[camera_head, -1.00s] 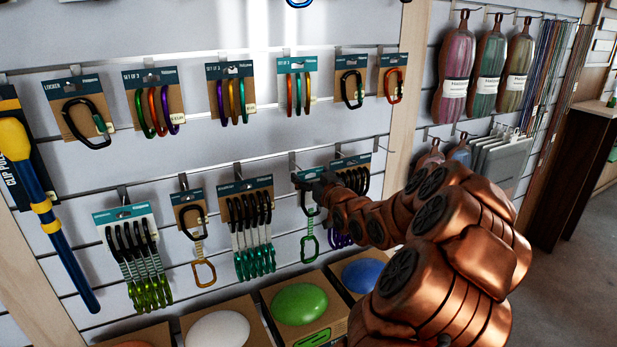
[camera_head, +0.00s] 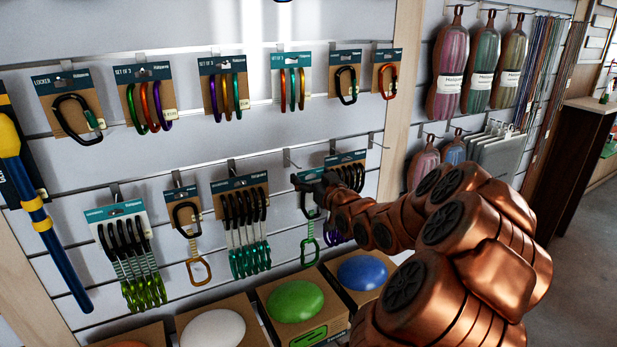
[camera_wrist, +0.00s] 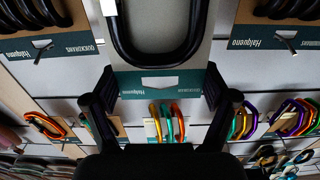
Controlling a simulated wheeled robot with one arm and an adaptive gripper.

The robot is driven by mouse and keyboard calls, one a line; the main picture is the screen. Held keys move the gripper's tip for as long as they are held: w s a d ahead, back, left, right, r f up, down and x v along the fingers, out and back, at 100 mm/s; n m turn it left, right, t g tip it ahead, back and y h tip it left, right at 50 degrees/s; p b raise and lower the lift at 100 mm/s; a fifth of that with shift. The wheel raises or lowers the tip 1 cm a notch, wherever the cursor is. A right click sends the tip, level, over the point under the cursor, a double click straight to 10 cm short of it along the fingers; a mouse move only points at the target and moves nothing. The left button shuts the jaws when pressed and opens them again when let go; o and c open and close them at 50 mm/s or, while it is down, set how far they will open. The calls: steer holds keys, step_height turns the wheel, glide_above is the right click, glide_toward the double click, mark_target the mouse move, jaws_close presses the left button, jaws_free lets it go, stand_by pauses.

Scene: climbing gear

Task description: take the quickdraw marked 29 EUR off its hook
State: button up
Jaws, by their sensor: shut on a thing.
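My gripper (camera_head: 303,182) is shut on the top of a quickdraw's card (camera_head: 313,173), on the lower row. No 29 EUR mark is readable.
A multi-quickdraw pack (camera_head: 243,215) hangs to the left. Another pack (camera_head: 347,168) hangs close on the right, partly behind my arm. Boxes with coloured domes (camera_head: 296,301) are below. Carabiner cards (camera_head: 220,92) hang in the row above.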

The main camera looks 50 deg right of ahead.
steer(key=shift+v, duration=0.95)
steer(key=shift+r, duration=0.1)
